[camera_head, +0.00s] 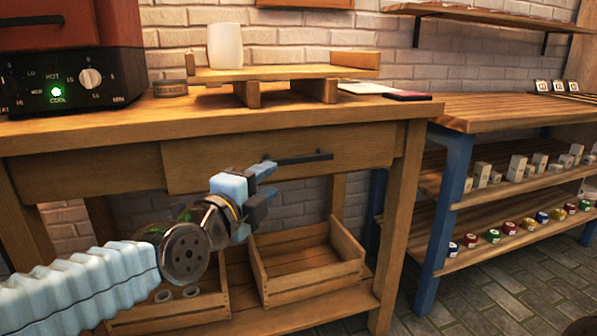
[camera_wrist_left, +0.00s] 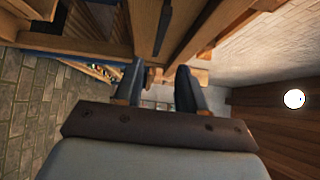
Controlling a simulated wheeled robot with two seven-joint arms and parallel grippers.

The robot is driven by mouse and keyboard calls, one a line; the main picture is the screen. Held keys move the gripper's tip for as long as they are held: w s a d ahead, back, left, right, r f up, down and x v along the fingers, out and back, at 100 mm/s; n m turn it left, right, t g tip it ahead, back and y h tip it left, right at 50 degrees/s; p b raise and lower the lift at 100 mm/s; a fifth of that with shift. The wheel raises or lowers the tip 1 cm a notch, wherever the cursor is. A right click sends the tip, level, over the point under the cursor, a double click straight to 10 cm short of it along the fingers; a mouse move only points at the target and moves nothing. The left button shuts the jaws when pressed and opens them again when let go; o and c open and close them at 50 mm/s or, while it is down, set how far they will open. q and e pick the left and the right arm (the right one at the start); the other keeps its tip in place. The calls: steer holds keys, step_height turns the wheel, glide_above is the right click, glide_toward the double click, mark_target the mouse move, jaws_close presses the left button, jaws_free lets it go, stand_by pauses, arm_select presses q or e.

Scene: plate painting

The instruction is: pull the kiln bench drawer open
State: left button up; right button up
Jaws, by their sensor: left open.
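The kiln bench drawer (camera_head: 225,160) is a wooden front under the bench top and looks shut. Its dark bar handle (camera_head: 305,158) runs across the front. My left gripper (camera_head: 267,183) is in front of the drawer, just below the left end of the handle, with its fingers apart and nothing between them. In the left wrist view the open gripper (camera_wrist_left: 160,88) points toward the bench wood, and a dark bar that looks like the handle (camera_wrist_left: 162,32) lies ahead of the fingers. I cannot tell whether a finger touches the handle. My right gripper is not in view.
The kiln (camera_head: 70,50) with a green light stands on the bench top (camera_head: 330,112). A white cup (camera_head: 225,46) sits on a small wooden stand (camera_head: 280,72). A wooden crate (camera_head: 310,285) is on the lower shelf. A blue-legged shelf unit (camera_head: 450,190) stands to the right.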

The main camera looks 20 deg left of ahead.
mark_target(296, 161)
arm_select(q)
steer(key=w, duration=0.4)
steer(key=w+d, duration=0.1)
steer(key=w, duration=0.3)
steer(key=w+d, duration=0.1)
steer(key=w, duration=0.3)
steer(key=shift+w+d, duration=0.2)
steer(key=shift+w, duration=0.2)
jaws_close()
